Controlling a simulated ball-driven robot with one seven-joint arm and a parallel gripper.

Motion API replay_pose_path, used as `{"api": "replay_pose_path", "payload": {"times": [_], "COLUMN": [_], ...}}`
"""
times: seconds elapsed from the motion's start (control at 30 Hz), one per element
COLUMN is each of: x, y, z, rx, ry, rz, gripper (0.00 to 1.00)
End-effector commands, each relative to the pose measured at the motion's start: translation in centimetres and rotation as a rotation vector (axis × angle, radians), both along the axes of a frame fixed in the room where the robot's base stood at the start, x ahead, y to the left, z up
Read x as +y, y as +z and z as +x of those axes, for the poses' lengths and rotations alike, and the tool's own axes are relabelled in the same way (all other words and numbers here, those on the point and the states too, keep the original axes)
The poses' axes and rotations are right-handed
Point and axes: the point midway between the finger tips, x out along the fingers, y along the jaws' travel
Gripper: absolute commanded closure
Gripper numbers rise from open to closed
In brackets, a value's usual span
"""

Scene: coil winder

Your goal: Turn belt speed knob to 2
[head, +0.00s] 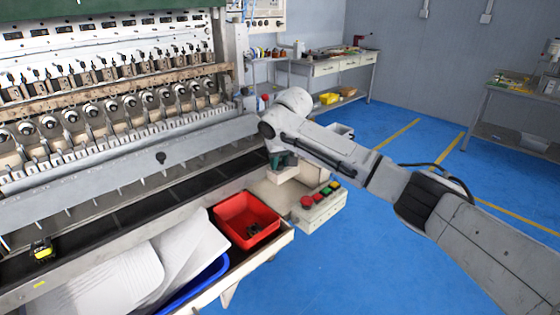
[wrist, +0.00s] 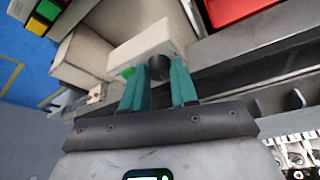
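In the wrist view a dark round knob (wrist: 159,67) sits on a pale box (wrist: 140,43). The teal fingers of my gripper (wrist: 159,75) stand one on each side of the knob, with the tips close to its edges. I cannot tell whether they press on it. A small green patch shows beside the left finger. No scale or number is readable. In the head view my gripper (head: 284,160) points down beside the winding machine (head: 120,110), and the knob is hidden there.
A control box (head: 318,208) with red, green and yellow buttons stands just right of and below my gripper in the head view. A red bin (head: 246,222) lies to its lower left. The blue floor (head: 370,230) at right is open. Benches stand farther back.

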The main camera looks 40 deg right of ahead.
Motion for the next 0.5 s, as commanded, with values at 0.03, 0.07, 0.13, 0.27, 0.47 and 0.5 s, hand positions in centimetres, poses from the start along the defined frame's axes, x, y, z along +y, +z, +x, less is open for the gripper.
{"api": "replay_pose_path", "payload": {"times": [0.03,0.07,0.13,0.27,0.47,0.5], "x": [0.00,-0.01,-0.01,0.00,0.06,0.10], "y": [0.02,0.02,0.02,0.08,0.30,0.36], "z": [0.00,-0.01,-0.01,-0.01,-0.03,-0.04], "rx": [0.000,0.000,0.000,0.000,0.002,0.002], "ry": [0.000,0.000,0.000,0.001,0.025,0.036], "rz": [0.000,0.000,0.000,0.001,0.004,0.006], "gripper": [0.93,0.96,1.00,1.00,1.00,1.00]}}
